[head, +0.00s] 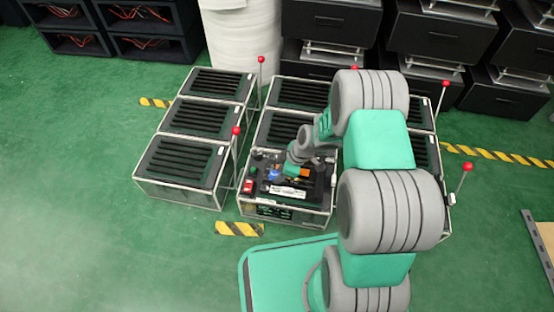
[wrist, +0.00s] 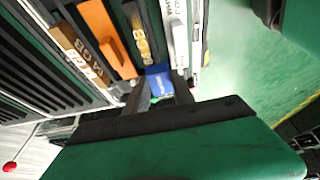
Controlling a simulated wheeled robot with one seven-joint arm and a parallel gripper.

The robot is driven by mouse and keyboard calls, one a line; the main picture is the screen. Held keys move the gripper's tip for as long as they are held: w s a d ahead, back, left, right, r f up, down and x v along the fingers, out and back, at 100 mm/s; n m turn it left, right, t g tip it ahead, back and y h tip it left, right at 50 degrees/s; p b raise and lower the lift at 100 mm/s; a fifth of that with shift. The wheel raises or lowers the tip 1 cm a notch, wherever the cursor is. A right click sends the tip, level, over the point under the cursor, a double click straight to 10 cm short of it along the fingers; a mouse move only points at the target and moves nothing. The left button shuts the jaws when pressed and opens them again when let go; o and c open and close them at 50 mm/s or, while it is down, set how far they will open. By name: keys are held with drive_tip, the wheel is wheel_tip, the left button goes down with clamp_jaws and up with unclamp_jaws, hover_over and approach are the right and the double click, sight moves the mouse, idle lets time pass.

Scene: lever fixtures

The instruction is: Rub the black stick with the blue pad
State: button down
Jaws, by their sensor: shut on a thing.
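The blue pad (wrist: 158,75) is between the two fingertips of my gripper (wrist: 160,90), which is shut on it in the wrist view. In the head view, a small blue patch (head: 274,175) shows beside my gripper (head: 288,172), over the front middle case. A long dark bar with pale lettering (wrist: 142,38), seemingly the black stick, lies just beyond the pad in the wrist view. Whether the pad touches it I cannot tell. The stick is not clear in the head view.
An orange block (wrist: 105,38) and a white labelled piece (wrist: 176,30) lie on either side of the bar. A red block (head: 248,186) is at the case's left. Slotted cases (head: 185,160) and red-knobbed levers (head: 236,131) stand around. Green floor is free at the left.

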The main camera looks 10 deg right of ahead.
drive_tip(key=shift+w+a+r+p, duration=0.1)
drive_tip(key=shift+a+r+p, duration=0.15)
drive_tip(key=shift+r+p, duration=2.6)
drive_tip(key=shift+r, duration=1.1)
